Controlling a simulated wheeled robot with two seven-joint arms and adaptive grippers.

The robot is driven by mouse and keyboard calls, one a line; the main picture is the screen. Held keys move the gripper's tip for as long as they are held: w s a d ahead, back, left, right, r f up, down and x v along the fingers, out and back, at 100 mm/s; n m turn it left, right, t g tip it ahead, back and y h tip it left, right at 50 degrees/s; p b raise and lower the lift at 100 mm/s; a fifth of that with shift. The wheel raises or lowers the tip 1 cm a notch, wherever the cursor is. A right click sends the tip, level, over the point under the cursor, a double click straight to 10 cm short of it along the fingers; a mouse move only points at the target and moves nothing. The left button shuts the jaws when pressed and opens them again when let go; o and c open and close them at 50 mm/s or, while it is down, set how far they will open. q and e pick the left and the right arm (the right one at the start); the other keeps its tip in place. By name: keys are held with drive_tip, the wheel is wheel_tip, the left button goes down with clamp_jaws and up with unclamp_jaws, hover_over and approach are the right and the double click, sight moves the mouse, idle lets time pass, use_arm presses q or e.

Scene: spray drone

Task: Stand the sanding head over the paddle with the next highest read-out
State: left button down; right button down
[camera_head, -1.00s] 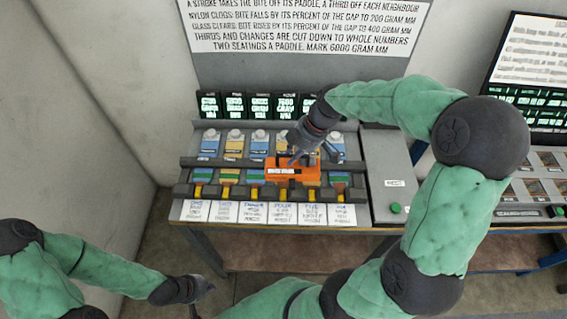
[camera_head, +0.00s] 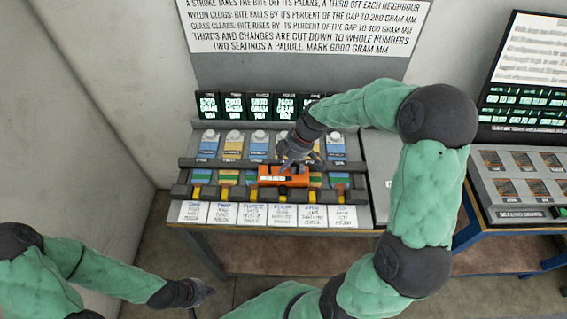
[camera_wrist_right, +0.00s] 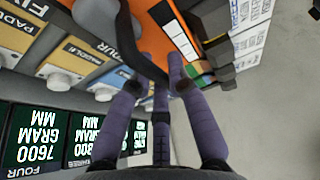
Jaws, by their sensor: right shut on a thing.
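The orange sanding head (camera_head: 270,181) is over the middle of the paddle row in the head view, about at the third and fourth paddles; I cannot tell whether it touches them. My right gripper (camera_head: 294,162) is shut on its top. In the right wrist view the sanding head (camera_wrist_right: 158,35) is at the top, with the gripper fingers (camera_wrist_right: 163,80) against it. The paddles (camera_head: 207,145) stand in a row with dark read-outs (camera_head: 207,104) behind. In the wrist view the read-out marked four (camera_wrist_right: 33,140) shows 7600 gram mm. My left gripper (camera_head: 197,290) is low at left, away from the bench.
Dark rails (camera_head: 180,191) run across the bench front and back of the paddles. White cards (camera_head: 193,212) line the front edge. A grey box (camera_head: 380,165) stands right, partly hidden by my right arm. A second bench (camera_head: 520,195) is further right; a wall sign (camera_head: 300,30) is behind.

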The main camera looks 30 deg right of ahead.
drive_tip(key=c, duration=1.6)
unclamp_jaws()
drive_tip(key=shift+f, duration=0.1)
drive_tip(key=shift+c, duration=0.2)
drive_tip(key=o, duration=0.4)
drive_tip(key=shift+o, duration=0.2)
drive_tip(key=shift+r, duration=0.2)
drive_tip(key=p+v, duration=0.2)
drive_tip(key=v, duration=1)
drive_tip(key=shift+a, duration=0.1)
